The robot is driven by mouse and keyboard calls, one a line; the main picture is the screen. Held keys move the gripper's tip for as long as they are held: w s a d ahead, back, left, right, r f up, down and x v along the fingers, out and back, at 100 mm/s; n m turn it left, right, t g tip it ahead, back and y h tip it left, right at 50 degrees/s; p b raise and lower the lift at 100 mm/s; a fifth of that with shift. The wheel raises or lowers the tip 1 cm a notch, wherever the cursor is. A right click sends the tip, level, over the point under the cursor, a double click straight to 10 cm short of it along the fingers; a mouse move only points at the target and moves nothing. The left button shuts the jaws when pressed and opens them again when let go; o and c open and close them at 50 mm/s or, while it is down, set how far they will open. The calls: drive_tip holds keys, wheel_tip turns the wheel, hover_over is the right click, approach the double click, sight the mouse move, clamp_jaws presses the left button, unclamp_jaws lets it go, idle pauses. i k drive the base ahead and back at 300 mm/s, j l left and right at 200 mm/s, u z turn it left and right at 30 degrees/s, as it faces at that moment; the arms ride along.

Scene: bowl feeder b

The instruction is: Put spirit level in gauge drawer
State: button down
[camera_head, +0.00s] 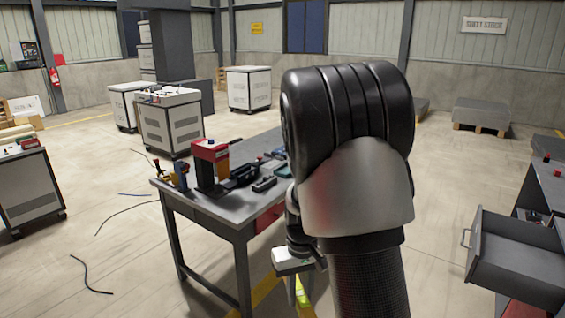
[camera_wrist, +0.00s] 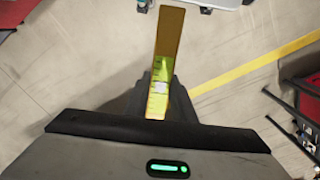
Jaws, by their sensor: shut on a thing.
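The spirit level is a yellow bar (camera_wrist: 168,35) with a greenish vial section, in the wrist view. My gripper (camera_wrist: 158,98) is shut on it near one end, and the rest sticks out past the fingers. In the head view a small piece of the yellow level (camera_head: 303,293) shows below my gripper (camera_head: 297,284), over open floor between the table and the drawer; my arm hides much of that area. An open grey drawer (camera_head: 515,265) with a handle stands at the right, apart from the level. The part of its inside that shows looks empty.
A grey worktable (camera_head: 232,212) at the left holds a red-and-black press (camera_head: 210,165) and several tools. Dark cabinet parts (camera_wrist: 308,95) show at the wrist view's right edge. White carts (camera_head: 170,125) stand behind. Cables lie on the left floor.

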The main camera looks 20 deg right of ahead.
sight(518, 267)
drive_tip(key=i+l+z, duration=0.1)
drive_tip(key=i+z, duration=0.15)
drive_tip(key=z, duration=0.15)
drive_tip(key=i+z, duration=0.25)
drive_tip(key=z, duration=0.15)
drive_tip(key=i+j+z, duration=0.15)
drive_tip(key=i+z, duration=0.45)
drive_tip(key=z, duration=0.2)
drive_tip(key=i+z, duration=0.35)
drive_tip(key=i+j+z, duration=0.1)
drive_tip(key=z, duration=0.3)
drive_tip(key=i+j+z, duration=0.25)
drive_tip(key=z, duration=0.15)
drive_tip(key=i+j+z, duration=0.25)
drive_tip(key=j+z, duration=0.15)
drive_tip(key=i+j+z, duration=0.15)
drive_tip(key=j+z, duration=0.2)
drive_tip(key=i+j+z, duration=0.1)
drive_tip(key=j+z, duration=0.45)
drive_tip(key=j, duration=0.25)
drive_tip(key=i+j+z, duration=0.1)
drive_tip(key=j, duration=0.3)
